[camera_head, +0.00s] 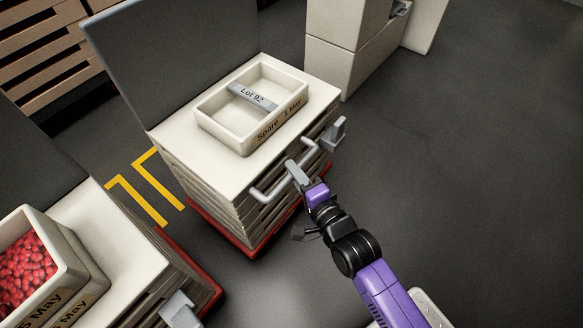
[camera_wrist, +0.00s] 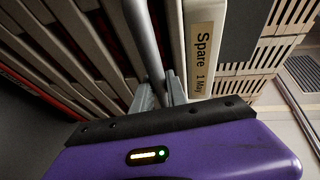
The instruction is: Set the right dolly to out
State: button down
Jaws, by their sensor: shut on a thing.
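The dolly on the right is a slatted stack with a white top and a red base (camera_head: 232,238), standing on the dark floor. A grey bar handle (camera_head: 262,196) sticks out from its near side. My gripper (camera_head: 297,176) is shut on this handle, which also shows in the wrist view (camera_wrist: 143,38) running up from between the fingers (camera_wrist: 160,95). A white tray (camera_head: 214,128) labelled "Spare 1 May" sits on the dolly, with a grey "Lot 92" bar (camera_head: 252,97) across it. The part of the handle between the fingers is hidden.
Another dolly (camera_head: 110,262) at the lower left carries a bin of red candies (camera_head: 28,268). Yellow floor marks (camera_head: 150,190) lie between the two. A grey panel (camera_head: 180,50) stands behind the right dolly. Pale cabinets (camera_head: 345,50) stand at the back. The floor on the right is clear.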

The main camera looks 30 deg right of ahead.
jog(key=shift+s+d+f, duration=0.1)
jog(key=shift+s+d, duration=0.05)
jog(key=c, duration=1.3)
grip_release()
jog(key=shift+s+a+r+p, duration=0.15)
jog(key=shift+s+r+p, duration=0.15)
jog(key=shift+s, duration=0.95)
jog(key=shift+s+a+r+p, duration=0.15)
jog(key=shift+s+p, duration=0.3)
jog(key=shift+s, duration=0.85)
jog(key=shift+s+a+r+p, duration=0.1)
jog(key=shift+s+r+p, duration=0.25)
jog(key=shift+s, duration=0.9)
